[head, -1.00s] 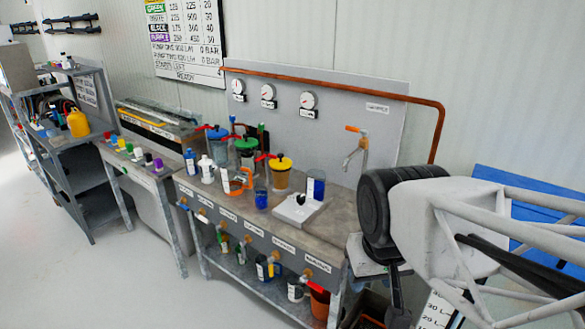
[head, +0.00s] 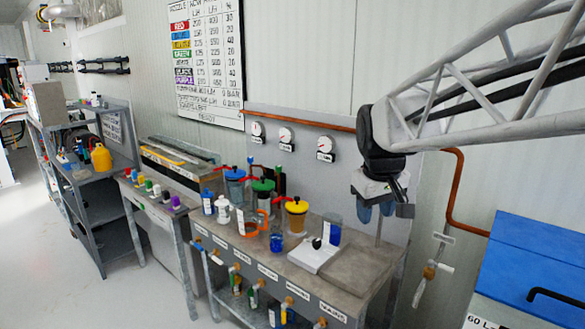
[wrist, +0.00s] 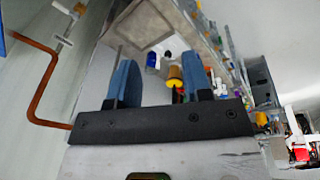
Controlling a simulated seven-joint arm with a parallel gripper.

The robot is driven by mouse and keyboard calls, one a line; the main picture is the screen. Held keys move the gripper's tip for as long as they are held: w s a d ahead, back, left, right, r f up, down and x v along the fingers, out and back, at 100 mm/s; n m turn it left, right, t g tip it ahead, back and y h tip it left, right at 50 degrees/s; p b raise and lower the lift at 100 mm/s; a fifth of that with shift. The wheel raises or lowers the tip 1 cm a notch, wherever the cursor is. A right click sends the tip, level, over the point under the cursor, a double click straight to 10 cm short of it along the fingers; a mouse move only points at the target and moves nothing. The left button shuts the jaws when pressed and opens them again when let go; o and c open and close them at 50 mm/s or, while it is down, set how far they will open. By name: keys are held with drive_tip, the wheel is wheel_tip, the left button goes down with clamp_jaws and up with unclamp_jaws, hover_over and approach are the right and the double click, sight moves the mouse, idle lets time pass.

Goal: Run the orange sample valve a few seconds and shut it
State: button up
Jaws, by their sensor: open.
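I cannot tell the distance from the fingers to the tap, or the tap's handle position.
The bench (head: 355,290) carries a white scale (head: 314,254), a blue cup (head: 276,242) and a yellow-lidded pot (head: 297,214). A copper pipe (head: 455,200) runs down the wall. A brass valve (head: 429,272) is right of the bench, beside a blue-lidded tank (head: 530,260).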

drive_tip(key=w+d+n, duration=0.2)
drive_tip(key=w+d, duration=0.2)
drive_tip(key=w, duration=1)
drive_tip(key=w+d+f+n, duration=0.1)
drive_tip(key=w+d, duration=0.4)
drive_tip(key=w, duration=0.9)
drive_tip(key=w+d+n+h, duration=0.1)
drive_tip(key=w+d+n, duration=0.2)
drive_tip(key=w, duration=1.1)
drive_tip(key=shift+w+d+f+g, duration=0.4)
drive_tip(key=shift+d, duration=0.8)
drive_tip(key=shift+f, duration=0.15)
drive_tip(key=shift+w+d+f, duration=0.15)
drive_tip(key=shift+w+f, duration=0.05)
drive_tip(key=shift+f, duration=1)
drive_tip(key=shift+w+d+f, duration=0.15)
drive_tip(key=shift+d+f, duration=0.05)
drive_tip(key=shift+f, duration=1.05)
drive_tip(key=shift+w+d+f, duration=0.15)
drive_tip(key=shift+w+f, duration=0.05)
drive_tip(key=shift+f, duration=1)
drive_tip(key=shift+c, duration=0.3)
clamp_jaws()
